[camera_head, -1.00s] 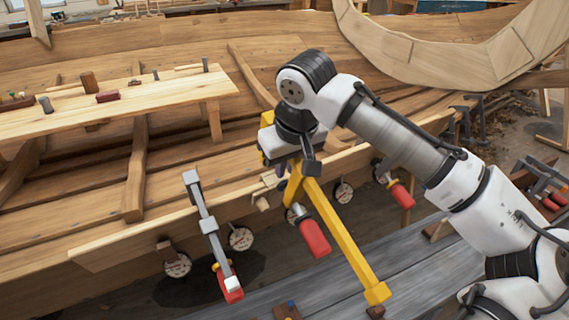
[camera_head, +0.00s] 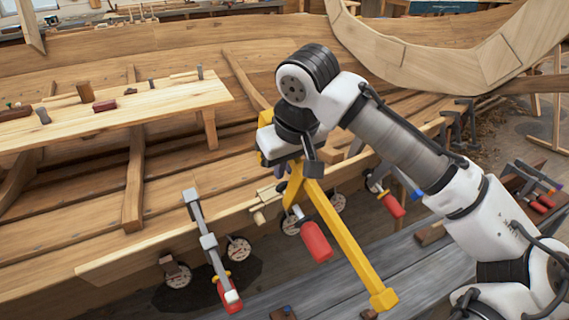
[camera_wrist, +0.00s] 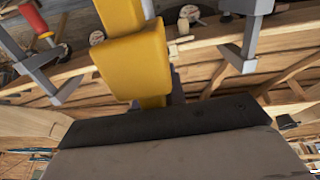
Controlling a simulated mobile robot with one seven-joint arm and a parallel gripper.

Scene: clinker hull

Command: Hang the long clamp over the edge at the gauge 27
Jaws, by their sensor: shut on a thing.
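My gripper (camera_head: 285,168) is shut on the long yellow clamp (camera_head: 345,243). The clamp's bar slants down to the right, and its red handle (camera_head: 315,241) hangs beside the bar. In the wrist view the yellow clamp (camera_wrist: 135,65) fills the upper middle. The clamp head is by the wooden edge (camera_head: 160,237); I cannot tell whether it touches. Round dial gauges line the edge: one at left (camera_head: 178,275), one right of the grey clamp (camera_head: 238,250), one partly behind the yellow clamp (camera_head: 290,225), one to its right (camera_head: 338,202). Their numbers are too small to read.
A grey clamp with a red handle (camera_head: 208,242) hangs on the edge at left. Another red-handled clamp (camera_head: 392,205) hangs at right. A plank bench with tools (camera_head: 120,108) stands behind. A small wooden block (camera_head: 258,217) sits at the edge, left of the yellow clamp.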

